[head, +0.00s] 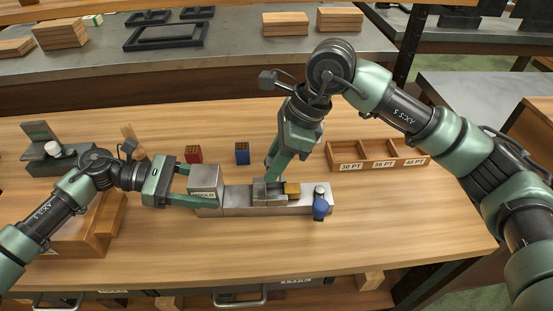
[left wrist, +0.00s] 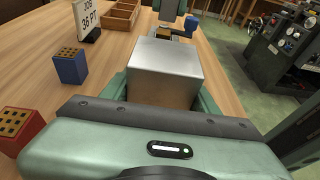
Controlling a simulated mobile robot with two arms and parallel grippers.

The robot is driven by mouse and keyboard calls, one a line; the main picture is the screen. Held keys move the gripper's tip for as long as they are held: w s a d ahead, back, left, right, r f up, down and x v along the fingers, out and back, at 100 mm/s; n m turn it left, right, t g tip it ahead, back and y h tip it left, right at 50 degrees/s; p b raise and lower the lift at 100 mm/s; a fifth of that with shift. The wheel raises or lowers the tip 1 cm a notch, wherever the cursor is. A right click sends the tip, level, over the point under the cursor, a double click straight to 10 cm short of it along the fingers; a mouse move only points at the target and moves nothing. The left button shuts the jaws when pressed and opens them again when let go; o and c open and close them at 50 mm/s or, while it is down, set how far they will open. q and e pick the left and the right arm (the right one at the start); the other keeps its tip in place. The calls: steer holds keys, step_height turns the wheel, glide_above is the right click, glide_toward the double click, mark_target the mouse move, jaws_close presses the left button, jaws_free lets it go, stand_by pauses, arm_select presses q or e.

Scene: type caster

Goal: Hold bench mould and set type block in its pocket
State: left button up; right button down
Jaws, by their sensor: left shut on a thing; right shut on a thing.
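The grey metal bench mould (head: 238,199) lies on the wooden table, long side left to right. A tall square block forms its left end and fills the left wrist view (left wrist: 165,70). My left gripper (head: 205,187) is shut on this end, one finger on each side. My right gripper (head: 271,180) points down at the middle of the mould and is shut on a small grey piece, possibly the type block, mostly hidden by the fingers. Whether it sits in the pocket is unclear. A brass-coloured block (head: 292,188) sits just right of the fingertips. A blue knob (head: 320,208) is at the mould's right end.
A red block (head: 193,154) and a blue block (head: 242,153) with holed tops stand behind the mould. A wooden tray (head: 378,154) with point-size labels is at right. A card reading JOB 36 PT (left wrist: 87,20) stands beyond the blue block.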

glide_above(275, 188)
steer(key=s, duration=0.2)
steer(key=shift+w+a+f, duration=0.1)
steer(key=shift+f, duration=1.05)
steer(key=shift+w+a+f, duration=0.1)
steer(key=shift+f, duration=1)
steer(key=shift+s+d+f, duration=0.15)
steer(key=shift+s+f, duration=0.1)
steer(key=shift+f, duration=0.9)
steer(key=c, duration=1)
jaws_free()
steer(key=shift+c, duration=0.2)
steer(key=shift+s+f, duration=0.1)
steer(key=shift+f, duration=0.05)
steer(key=a+v, duration=0.1)
steer(key=v, duration=1.3)
steer(key=shift+w+r+t, duration=0.2)
steer(key=shift+r+t, duration=0.1)
steer(key=shift+r, duration=0.1)
